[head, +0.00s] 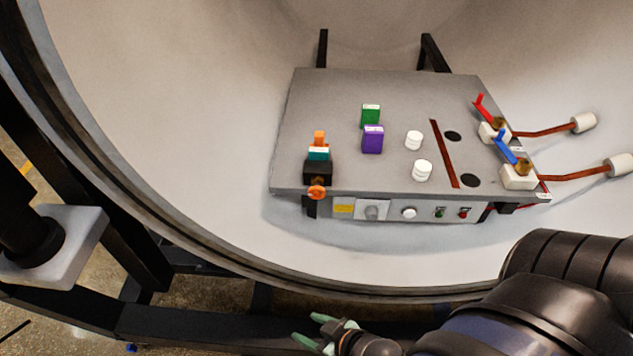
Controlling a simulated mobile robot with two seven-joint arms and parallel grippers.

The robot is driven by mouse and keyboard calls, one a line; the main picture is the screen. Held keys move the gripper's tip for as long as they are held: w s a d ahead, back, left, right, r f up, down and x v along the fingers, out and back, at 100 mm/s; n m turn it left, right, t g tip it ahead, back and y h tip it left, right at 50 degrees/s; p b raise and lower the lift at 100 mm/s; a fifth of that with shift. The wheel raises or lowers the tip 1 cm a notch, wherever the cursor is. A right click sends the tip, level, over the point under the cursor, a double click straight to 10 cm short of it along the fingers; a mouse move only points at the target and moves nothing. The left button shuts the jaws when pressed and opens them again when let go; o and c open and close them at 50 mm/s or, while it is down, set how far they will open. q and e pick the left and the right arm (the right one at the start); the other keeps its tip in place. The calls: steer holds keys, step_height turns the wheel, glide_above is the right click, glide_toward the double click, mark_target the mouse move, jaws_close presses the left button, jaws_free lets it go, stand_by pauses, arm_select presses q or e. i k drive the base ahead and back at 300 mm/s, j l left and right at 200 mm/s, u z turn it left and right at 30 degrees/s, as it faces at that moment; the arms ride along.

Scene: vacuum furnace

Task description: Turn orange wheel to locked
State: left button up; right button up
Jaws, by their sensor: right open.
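The small orange wheel (317,192) sits at the front left edge of the grey platform, low on a black block (318,171). A teal piece and an orange piece are stacked on top of that block. The wheel's lock position cannot be read at this size. My right gripper (318,331) is at the bottom of the head view, below the furnace rim and well short of the wheel. Its pale green fingers are apart, with nothing seen between them. My left gripper is not in view.
The furnace rim (255,287) curves between my right gripper and the platform (330,100). Green (370,114) and purple (372,140) blocks and two white cylinders stand on the platform. Red and blue levers are at its right edge. A control panel (405,209) runs along its front.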

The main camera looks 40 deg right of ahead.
mark_target(314, 192)
steer(key=z, duration=1.15)
